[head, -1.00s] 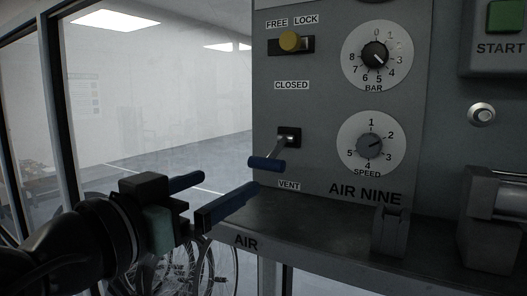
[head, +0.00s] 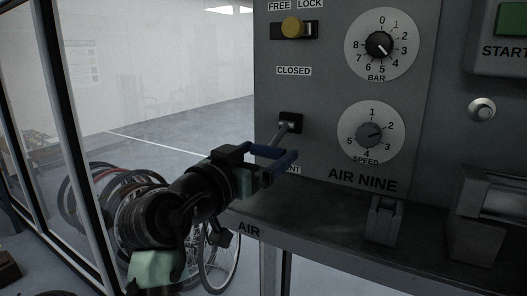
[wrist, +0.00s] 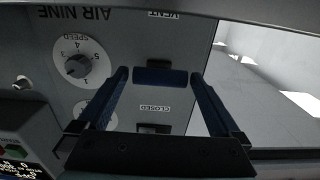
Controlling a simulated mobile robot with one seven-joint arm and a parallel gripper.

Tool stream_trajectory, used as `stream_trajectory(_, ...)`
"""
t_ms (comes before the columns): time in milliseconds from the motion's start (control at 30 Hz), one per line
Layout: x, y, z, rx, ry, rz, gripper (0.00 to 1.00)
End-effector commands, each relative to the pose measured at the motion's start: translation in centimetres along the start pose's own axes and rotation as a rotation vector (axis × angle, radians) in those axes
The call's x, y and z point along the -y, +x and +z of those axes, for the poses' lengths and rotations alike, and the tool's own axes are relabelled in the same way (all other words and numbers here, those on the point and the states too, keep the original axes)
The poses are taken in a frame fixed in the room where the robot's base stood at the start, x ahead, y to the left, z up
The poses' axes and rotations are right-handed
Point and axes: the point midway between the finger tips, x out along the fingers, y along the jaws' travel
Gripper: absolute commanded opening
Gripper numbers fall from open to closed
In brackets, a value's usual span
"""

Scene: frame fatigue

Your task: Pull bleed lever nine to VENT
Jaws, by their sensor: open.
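The bleed lever (head: 281,137) comes out of a dark slot on the AIR NINE panel and slopes downward, between the CLOSED label (head: 293,71) above and the VENT label (head: 291,169) below. Its blue grip (wrist: 160,77) shows in the wrist view, lying crosswise between my fingertips. My gripper (head: 280,164) is open at the lever's end, with one blue finger on each side of the grip. A gap shows at the right finger; I cannot tell if the left touches. In the head view my fingers partly hide the grip and the VENT label.
A yellow knob (head: 293,27) sits toward FREE in its slot above. BAR dial (head: 379,44) and SPEED dial (head: 368,134) are to the right. A shelf (head: 330,207) juts out below the panel. Glass and bicycle wheels (head: 130,190) are at left.

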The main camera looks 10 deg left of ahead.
Motion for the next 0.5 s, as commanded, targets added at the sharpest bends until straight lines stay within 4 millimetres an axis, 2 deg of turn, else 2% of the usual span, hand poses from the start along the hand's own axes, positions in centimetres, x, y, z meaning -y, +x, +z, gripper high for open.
stream_trajectory(33, -0.01, -0.01, 0.0, 0.0, 0.0, 0.0, 1.0)
stream_trajectory(67, -0.01, -0.01, 0.0, 0.0, 0.0, 0.0, 0.95)
stream_trajectory(500, -0.01, -0.04, -0.01, 0.0, -0.001, 0.0, 0.15)
